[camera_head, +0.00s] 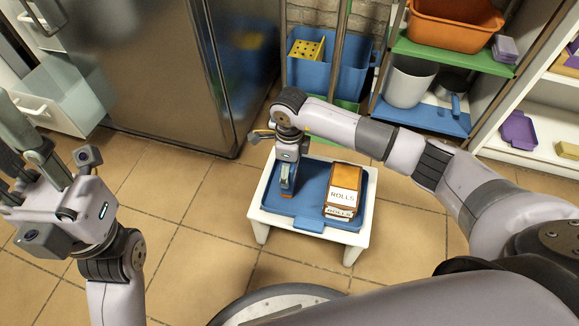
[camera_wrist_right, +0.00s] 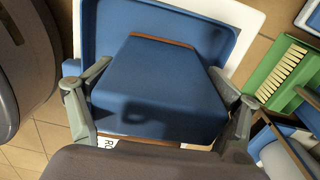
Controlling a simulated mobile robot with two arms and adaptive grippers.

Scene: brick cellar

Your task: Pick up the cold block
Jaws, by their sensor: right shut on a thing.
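The cold block looks like a blue slab with a brown edge and fills the middle of the right wrist view (camera_wrist_right: 160,90). My right gripper (camera_head: 287,183) is over the left part of a blue tray (camera_head: 322,172), and its two fingers are against opposite sides of the block (camera_wrist_right: 160,112). In the head view the block is mostly hidden by the gripper. I cannot tell whether it is clear of the tray. My left gripper (camera_head: 22,150) is at the left edge, far from the tray; its fingertips do not show clearly.
The tray is on a small white table (camera_head: 256,218). A package labelled ROLLS (camera_head: 344,184) lies on the tray's right side. A steel cabinet (camera_head: 150,80) stands at the back left. Shelves with an orange bin (camera_head: 455,25) and a grey pot (camera_head: 408,85) stand behind. The floor at left is clear.

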